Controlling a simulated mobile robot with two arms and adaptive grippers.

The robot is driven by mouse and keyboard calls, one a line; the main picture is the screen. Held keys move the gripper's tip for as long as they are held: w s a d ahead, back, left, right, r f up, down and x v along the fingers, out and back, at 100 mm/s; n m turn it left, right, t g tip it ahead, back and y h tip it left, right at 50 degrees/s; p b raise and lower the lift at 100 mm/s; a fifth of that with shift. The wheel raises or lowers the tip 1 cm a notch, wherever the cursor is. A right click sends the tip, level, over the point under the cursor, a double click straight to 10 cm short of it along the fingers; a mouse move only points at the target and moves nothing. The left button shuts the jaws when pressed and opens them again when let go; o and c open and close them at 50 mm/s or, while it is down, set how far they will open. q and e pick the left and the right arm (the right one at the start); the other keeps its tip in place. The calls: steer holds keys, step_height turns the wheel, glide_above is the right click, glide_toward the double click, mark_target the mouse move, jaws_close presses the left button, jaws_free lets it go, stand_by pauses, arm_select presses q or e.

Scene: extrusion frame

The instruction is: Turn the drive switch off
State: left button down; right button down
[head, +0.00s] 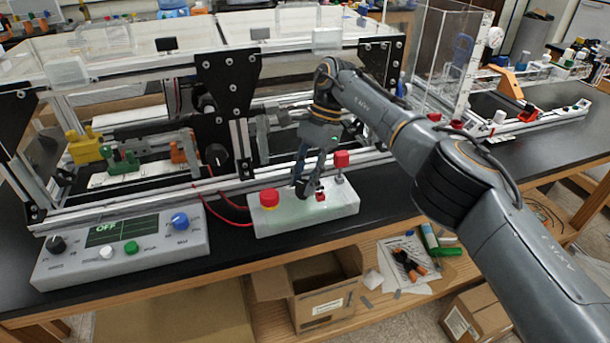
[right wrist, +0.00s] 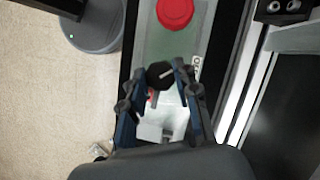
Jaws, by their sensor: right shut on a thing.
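The pale switch box (head: 340,208) sits at the front edge of the black bench, below the extrusion frame. It carries a red mushroom button (head: 268,198) at its left end and a black rotary knob (right wrist: 160,74) with a pale pointer line. My right gripper (head: 309,184) reaches down onto the box with its fingers around the knob; it also shows in the right wrist view (right wrist: 158,80). It is shut on the knob. A small label beside the knob is only partly readable. My left gripper is not in view.
A grey control panel (head: 150,262) with a green display reading OFF stands left of the box. Frame rails (head: 200,185) run close behind. An open cardboard box (head: 325,308) is below the bench.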

steer(key=shift+n+h, duration=0.3)
steer(key=shift+n, duration=0.2)
stand_by(0.3)
steer(key=c, duration=1)
jaws_free()
steer(key=shift+m, duration=0.3)
